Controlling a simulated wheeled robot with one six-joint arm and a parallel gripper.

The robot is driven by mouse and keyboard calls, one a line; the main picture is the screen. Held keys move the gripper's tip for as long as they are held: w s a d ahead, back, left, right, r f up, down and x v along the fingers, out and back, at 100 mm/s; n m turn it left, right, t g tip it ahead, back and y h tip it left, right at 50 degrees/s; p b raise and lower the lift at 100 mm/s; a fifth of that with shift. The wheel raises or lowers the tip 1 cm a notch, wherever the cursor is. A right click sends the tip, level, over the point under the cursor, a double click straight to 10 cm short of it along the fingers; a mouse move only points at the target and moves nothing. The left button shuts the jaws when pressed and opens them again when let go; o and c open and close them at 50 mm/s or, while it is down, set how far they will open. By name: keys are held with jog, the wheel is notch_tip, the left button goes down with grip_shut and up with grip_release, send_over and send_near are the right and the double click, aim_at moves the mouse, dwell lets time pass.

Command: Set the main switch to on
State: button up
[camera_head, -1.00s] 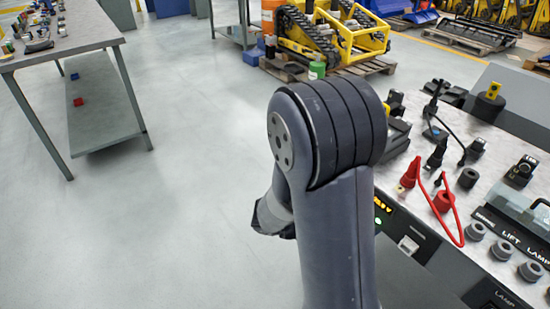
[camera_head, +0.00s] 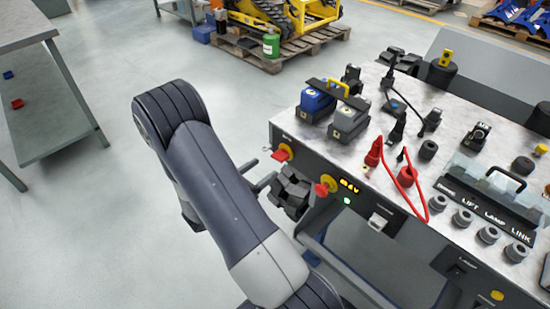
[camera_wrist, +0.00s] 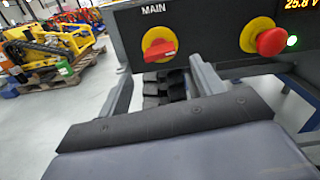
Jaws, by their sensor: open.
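The main switch is a red handle on a yellow round plate, under the word MAIN, on the front panel of the bench. It shows in the wrist view (camera_wrist: 160,49) and in the head view (camera_head: 281,153). Its handle lies nearly level, tilted slightly. My gripper (camera_wrist: 160,70) is open and empty in front of the panel. Its two fingers stand left and right of the switch in the picture, a little below it. The head view shows my gripper (camera_head: 263,173) just left of the panel. I see no contact with the switch.
Blue (camera_head: 315,100) and grey (camera_head: 348,120) boxes stand on the bench top.

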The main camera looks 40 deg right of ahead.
aim_at(276, 160)
jog(key=d, duration=0.7)
jog(key=shift+w, duration=0.25)
jog(key=shift+c, duration=0.4)
